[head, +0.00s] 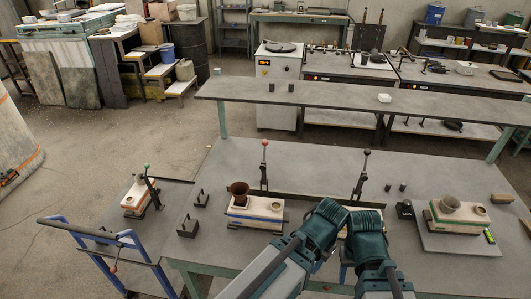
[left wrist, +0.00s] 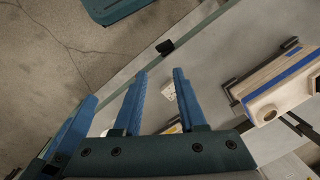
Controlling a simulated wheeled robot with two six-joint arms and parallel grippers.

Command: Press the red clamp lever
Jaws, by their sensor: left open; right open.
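The red-knobbed clamp lever (head: 264,168) stands upright behind the blue-striped mould (head: 256,216), which carries a dark brown cup (head: 239,194). My left gripper (left wrist: 160,75) is open and empty in the left wrist view, with the blue-striped mould (left wrist: 285,85) to its right and apart from it. In the head view my left wrist is right of that mould, and the left fingers are hard to make out. My right gripper (head: 366,222) is beside it, open, near the table's middle. Neither gripper touches the lever.
A black-knobbed lever (head: 363,175) stands upright to the right. A green-striped mould (head: 459,214) sits on a grey plate at the right. A blue-handled cart (head: 100,233) with another mould stands left. A raised shelf (head: 330,97) spans the table's back.

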